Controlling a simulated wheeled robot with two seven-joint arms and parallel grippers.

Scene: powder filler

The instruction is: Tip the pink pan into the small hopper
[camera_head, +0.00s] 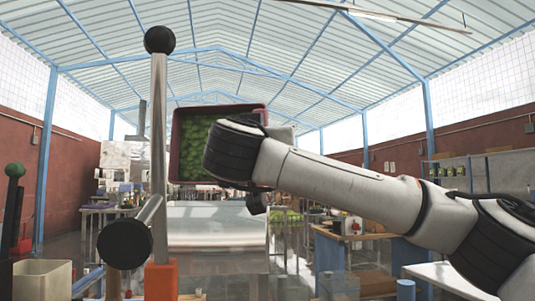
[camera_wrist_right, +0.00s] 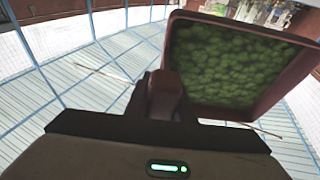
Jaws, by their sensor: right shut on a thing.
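The pan (camera_head: 174,150) is a dark pinkish-red square tray full of small green pieces (camera_head: 193,135). In the head view it is raised, its open side turned toward the camera, so it looks steeply tilted. In the wrist view the pan (camera_wrist_right: 173,50) fills the upper right, green pieces inside. My right gripper (camera_wrist_right: 165,96) is shut on the pan's edge; in the head view my right wrist covers the pan's right part. A shiny metal bin-like body (camera_head: 215,228) shows below the pan; I cannot tell whether it is the small hopper. My left gripper is out of view.
An upright metal lever (camera_head: 159,130) with a black ball top stands close, left of the pan, on an orange base (camera_head: 160,281). A beige box (camera_head: 42,280) and a green-knobbed lever (camera_head: 14,190) are at far left. A blue workbench (camera_head: 350,250) is at right.

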